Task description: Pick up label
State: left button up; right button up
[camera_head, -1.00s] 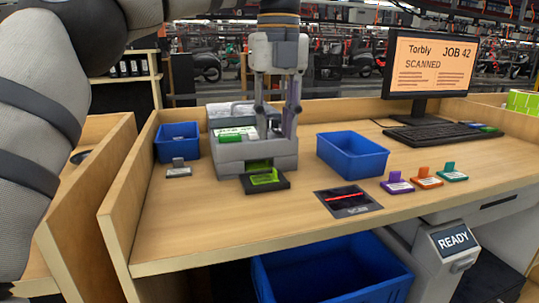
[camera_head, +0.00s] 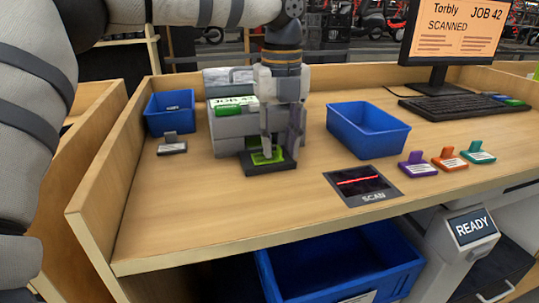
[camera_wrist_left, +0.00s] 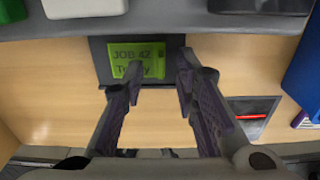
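A bright green label (camera_head: 259,158) lies on a small black tray (camera_head: 262,171) at the front of the grey printer (camera_head: 226,142). In the left wrist view the label (camera_wrist_left: 138,62) reads "JOB 42" with a partly hidden second line. My left gripper (camera_head: 270,150) points down over the tray. Its two fingers are spread, one toward each side of the label, with nothing between them. I cannot tell whether the fingertips touch it. In the head view the gripper hides part of the label and printer. My right gripper is not in view.
A blue bin (camera_head: 366,130) and a dark scan pad (camera_head: 362,185) with a red line lie to the right. Purple (camera_head: 417,165), orange and teal tagged pieces stand beyond. A small blue bin (camera_head: 170,112) and a grey clip (camera_head: 172,147) are left. The front desk is clear.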

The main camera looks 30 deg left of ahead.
pick_arm(q)
jog(key=shift+f, duration=0.25)
grip_shut()
